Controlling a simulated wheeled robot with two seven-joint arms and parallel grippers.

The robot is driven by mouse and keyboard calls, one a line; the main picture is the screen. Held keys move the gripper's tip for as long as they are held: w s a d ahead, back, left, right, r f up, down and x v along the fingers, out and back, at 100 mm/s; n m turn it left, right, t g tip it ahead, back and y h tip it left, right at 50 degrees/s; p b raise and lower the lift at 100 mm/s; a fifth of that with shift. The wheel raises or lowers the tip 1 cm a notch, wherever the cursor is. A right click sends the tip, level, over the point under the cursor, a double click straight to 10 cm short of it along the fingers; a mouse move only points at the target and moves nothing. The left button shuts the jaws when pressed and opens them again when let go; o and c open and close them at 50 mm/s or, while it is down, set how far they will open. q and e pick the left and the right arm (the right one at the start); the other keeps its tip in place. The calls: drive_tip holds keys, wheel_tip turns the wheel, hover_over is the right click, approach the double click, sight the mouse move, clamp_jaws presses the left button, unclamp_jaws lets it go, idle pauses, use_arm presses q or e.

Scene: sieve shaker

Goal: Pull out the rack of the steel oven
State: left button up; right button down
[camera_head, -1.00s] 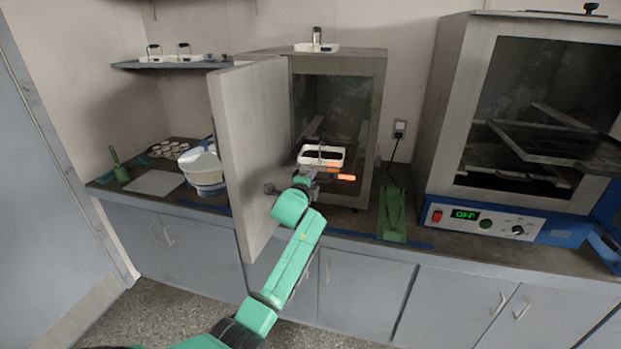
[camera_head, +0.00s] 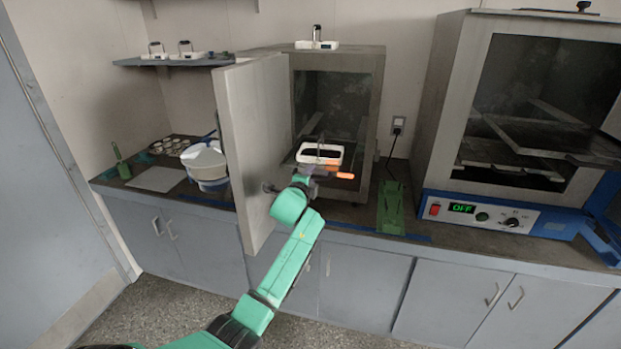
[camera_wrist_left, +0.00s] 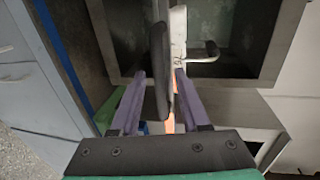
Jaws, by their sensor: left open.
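The steel oven (camera_head: 366,110) stands on the counter with its door (camera_head: 245,140) swung open to the left. A white pan (camera_head: 335,153) with a dark inside sits low in its opening, apparently on the rack, which is mostly hidden. Orange bars (camera_head: 344,175) show at the front there. My left gripper (camera_head: 317,172) is at the front of the opening, just before the pan. In the left wrist view its purple fingers (camera_wrist_left: 160,78) are open, with a dark bar and an orange strip (camera_wrist_left: 171,118) between them; contact cannot be told. My right gripper is not in view.
A larger oven (camera_head: 448,120) with a blue base reading OFF stands to the right. A green stand (camera_head: 391,210) sits between the ovens. A white bucket (camera_head: 203,165) is left of the open door, which is close beside my left arm.

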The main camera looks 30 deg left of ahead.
use_arm(q)
drive_tip(key=shift+s, duration=0.1)
drive_tip(key=b+v, duration=0.2)
drive_tip(key=v, duration=1.2)
drive_tip(key=shift+s, duration=0.2)
